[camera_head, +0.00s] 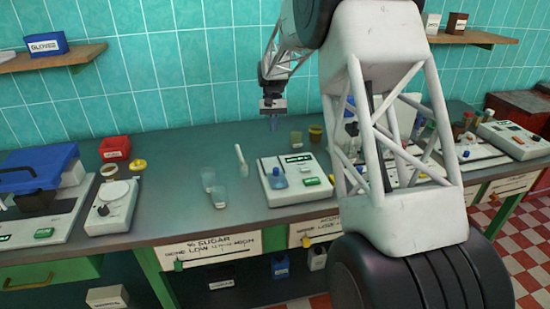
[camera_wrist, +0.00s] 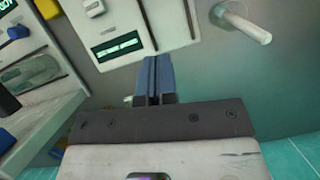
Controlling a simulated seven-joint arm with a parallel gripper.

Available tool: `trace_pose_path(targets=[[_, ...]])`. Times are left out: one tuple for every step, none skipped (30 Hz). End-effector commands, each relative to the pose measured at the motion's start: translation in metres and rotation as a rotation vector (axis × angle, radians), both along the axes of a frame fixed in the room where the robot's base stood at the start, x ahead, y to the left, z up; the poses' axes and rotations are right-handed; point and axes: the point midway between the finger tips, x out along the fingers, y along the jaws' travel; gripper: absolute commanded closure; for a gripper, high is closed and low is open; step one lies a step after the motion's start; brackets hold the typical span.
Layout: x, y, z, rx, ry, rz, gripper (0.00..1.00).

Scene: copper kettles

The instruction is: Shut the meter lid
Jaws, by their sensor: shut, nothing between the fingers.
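My gripper (camera_head: 272,123) is shut and empty, held above the back of the bench, behind a white instrument (camera_head: 268,182) with a dark display. Its blue fingers (camera_wrist: 153,78) press together in the wrist view. At the far left stands another white instrument (camera_head: 22,236) with a green button and a raised blue lid (camera_head: 45,168); my gripper is well to its right. A pale upright panel (camera_head: 406,108) shows partly behind my arm. I cannot tell for certain which instrument is the meter. My arm hides part of the right-hand bench.
A white scale (camera_head: 112,208), a red bin (camera_head: 115,148) and clear beakers (camera_head: 219,197) stand left of the middle. A white rod (camera_head: 241,160) stands near the central instrument and also shows in the wrist view (camera_wrist: 243,24). Shelves (camera_head: 55,58) hang on the wall.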

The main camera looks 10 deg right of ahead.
Motion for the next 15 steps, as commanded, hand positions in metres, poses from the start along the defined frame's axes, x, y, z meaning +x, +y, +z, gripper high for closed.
trace_pose_path(targets=[[0.000, 0.000, 0.000, 0.000, 0.000, 0.000, 1.00], [0.000, 0.000, 0.000, 0.000, 0.000, 0.000, 1.00], [0.000, 0.000, 0.000, 0.000, 0.000, 0.000, 1.00], [0.000, 0.000, 0.000, 0.000, 0.000, 0.000, 1.00], [0.000, 0.000, -0.001, 0.000, 0.000, 0.000, 1.00], [-0.001, 0.000, -0.001, 0.000, 0.000, 0.000, 1.00], [-0.001, 0.000, -0.002, 0.000, 0.000, 0.000, 1.00], [-0.001, 0.000, -0.003, 0.000, 0.000, 0.000, 1.00], [-0.002, 0.000, -0.004, 0.000, 0.000, 0.000, 1.00], [-0.002, 0.000, -0.006, 0.000, 0.000, 0.000, 1.00], [-0.003, 0.000, -0.007, 0.000, 0.000, 0.000, 1.00], [-0.004, 0.001, -0.010, 0.000, 0.001, 0.000, 1.00], [-0.005, 0.001, -0.012, 0.000, 0.001, 0.000, 1.00], [-0.006, 0.001, -0.014, 0.000, 0.001, 0.000, 1.00], [-0.007, 0.001, -0.018, 0.000, 0.001, 0.000, 1.00]])
